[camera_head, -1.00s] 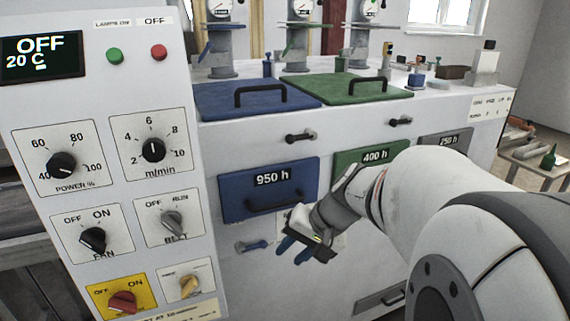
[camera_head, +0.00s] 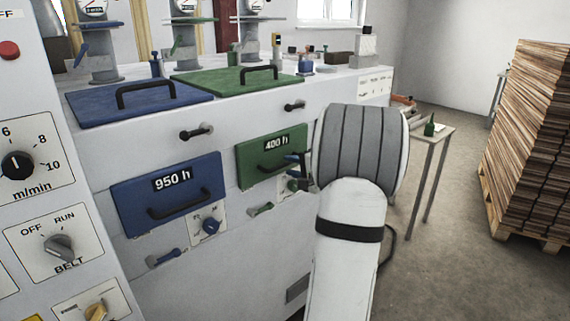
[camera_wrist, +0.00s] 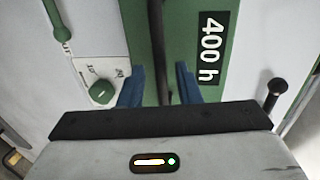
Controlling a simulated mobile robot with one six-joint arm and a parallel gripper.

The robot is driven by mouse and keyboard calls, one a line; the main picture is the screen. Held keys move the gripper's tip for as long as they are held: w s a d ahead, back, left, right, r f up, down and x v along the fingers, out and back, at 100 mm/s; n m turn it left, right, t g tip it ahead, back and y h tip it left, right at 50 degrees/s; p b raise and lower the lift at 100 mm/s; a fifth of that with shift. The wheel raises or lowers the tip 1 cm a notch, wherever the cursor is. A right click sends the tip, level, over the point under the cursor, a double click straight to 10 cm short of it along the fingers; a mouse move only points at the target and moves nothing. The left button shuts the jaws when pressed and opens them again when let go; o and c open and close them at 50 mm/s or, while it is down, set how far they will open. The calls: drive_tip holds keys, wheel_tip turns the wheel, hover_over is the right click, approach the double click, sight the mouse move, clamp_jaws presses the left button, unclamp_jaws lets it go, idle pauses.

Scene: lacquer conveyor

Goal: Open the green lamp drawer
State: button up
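The green lamp drawer (camera_head: 258,151), labelled 400 h, is shut, flush in the white machine front, right of the blue 950 h drawer. Its dark bar handle (camera_head: 268,168) is partly hidden by my gripper in the head view. My gripper (camera_head: 293,171) is at the right part of the drawer front, its blue fingers apart. In the wrist view the green drawer front (camera_wrist: 183,40) fills the middle, and the handle (camera_wrist: 157,45) runs between the two open fingers of my gripper (camera_wrist: 159,78). A gap shows on both sides, so no grip on the handle shows.
The blue drawer (camera_head: 168,193) is left of the green one. A green knob (camera_wrist: 101,92) and a green lever (camera_wrist: 62,22) sit close to the drawer. A black-knobbed pin (camera_wrist: 275,90) sticks out on its other side. A wood stack (camera_head: 530,140) stands far right.

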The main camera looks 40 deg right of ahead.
sight(286, 164)
drive_tip(key=shift+x, duration=1.65)
drive_tip(key=shift+c, duration=0.3)
clamp_jaws()
